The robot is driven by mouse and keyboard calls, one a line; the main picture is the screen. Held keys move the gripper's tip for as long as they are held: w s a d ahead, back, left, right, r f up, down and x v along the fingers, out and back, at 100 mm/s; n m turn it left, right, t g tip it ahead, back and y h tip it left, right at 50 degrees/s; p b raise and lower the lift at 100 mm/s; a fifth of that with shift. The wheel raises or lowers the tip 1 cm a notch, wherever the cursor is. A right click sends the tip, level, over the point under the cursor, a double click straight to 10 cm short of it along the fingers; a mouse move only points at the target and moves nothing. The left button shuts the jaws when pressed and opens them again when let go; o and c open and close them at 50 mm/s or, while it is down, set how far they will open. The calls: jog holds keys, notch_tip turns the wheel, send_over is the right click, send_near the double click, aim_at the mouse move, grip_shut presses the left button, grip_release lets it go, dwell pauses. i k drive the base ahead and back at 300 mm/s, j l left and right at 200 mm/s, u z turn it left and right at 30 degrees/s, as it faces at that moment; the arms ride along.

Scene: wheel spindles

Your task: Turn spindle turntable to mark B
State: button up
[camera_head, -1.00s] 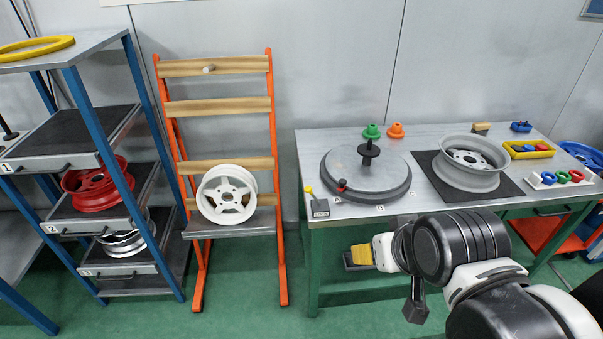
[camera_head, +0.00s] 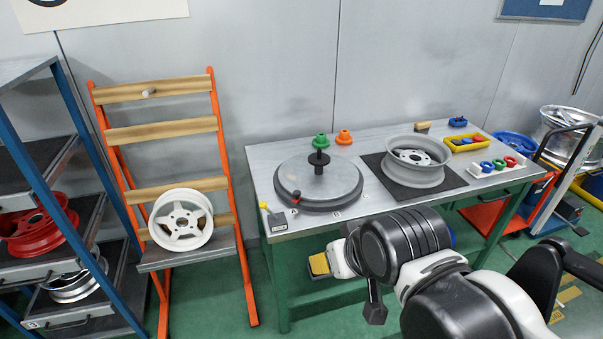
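The spindle turntable (camera_head: 335,178) is a round grey disc on the left part of the workbench, with a black spindle (camera_head: 319,161) upright at its centre. A red knob (camera_head: 295,196) sits at its front left rim. Small white mark labels lie on the bench along the turntable's front edge, one of them a label (camera_head: 337,213); their letters are too small to read. My gripper (camera_head: 320,264) hangs in front of the bench's front edge, below and apart from the turntable. Its yellow-tipped end shows, but its fingers are too unclear to judge.
A grey wheel (camera_head: 415,163) lies on a black mat right of the turntable. A yellow-topped lever block (camera_head: 276,220) is at the bench's front left. An orange rack (camera_head: 160,190) holds a white wheel.

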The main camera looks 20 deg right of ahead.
aim_at(318, 176)
jog(key=i+j, duration=0.15)
jog(key=i, duration=0.25)
jog(key=i+j+z, duration=0.1)
jog(key=i, duration=0.3)
jog(key=i+j, duration=0.3)
jog(key=i+z, duration=0.05)
jog(key=i, duration=0.05)
